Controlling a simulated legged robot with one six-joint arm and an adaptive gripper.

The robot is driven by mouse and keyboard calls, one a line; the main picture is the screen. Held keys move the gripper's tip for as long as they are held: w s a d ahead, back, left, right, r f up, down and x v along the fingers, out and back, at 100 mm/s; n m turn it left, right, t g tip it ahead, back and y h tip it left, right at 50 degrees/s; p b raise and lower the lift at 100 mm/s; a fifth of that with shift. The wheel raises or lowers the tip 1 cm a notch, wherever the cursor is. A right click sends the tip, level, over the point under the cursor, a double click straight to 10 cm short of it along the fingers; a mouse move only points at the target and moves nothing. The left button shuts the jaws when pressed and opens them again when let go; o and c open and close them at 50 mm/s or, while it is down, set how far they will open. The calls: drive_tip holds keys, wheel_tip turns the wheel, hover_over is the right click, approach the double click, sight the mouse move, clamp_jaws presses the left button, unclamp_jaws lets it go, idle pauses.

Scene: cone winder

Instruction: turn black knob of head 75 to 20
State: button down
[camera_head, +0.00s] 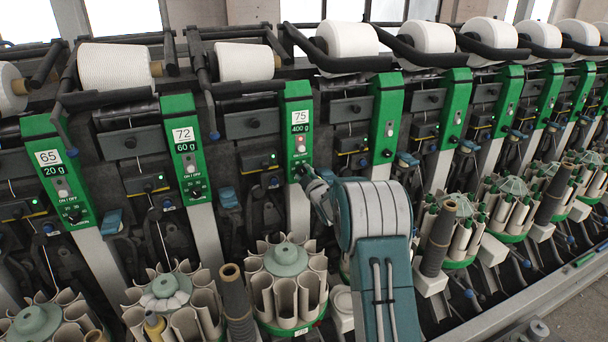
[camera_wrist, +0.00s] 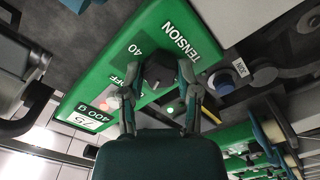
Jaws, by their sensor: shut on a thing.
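The green panel of head 75 (camera_head: 298,105) carries a label reading 75 and 400 g. In the wrist view the same panel (camera_wrist: 185,22) appears upside down, with TENSION and 40 printed by the black knob (camera_wrist: 159,68). My gripper (camera_wrist: 161,75) has one finger on each side of this knob and is shut on it.
Heads 72 (camera_head: 187,150) and 65 (camera_head: 56,175) stand to the left, with more green heads to the right. A round carousel of tubes (camera_head: 287,275) stands below head 75. In the wrist view a blue button (camera_wrist: 221,82) is close to the right finger.

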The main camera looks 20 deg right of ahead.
drive_tip(key=shift+a, duration=0.1)
idle(0.4)
drive_tip(key=shift+c, duration=1.7)
unclamp_jaws()
drive_tip(key=shift+w, duration=0.1)
drive_tip(key=shift+s, duration=0.5)
drive_tip(key=s, duration=1.1)
drive_tip(key=shift+f, duration=0.1)
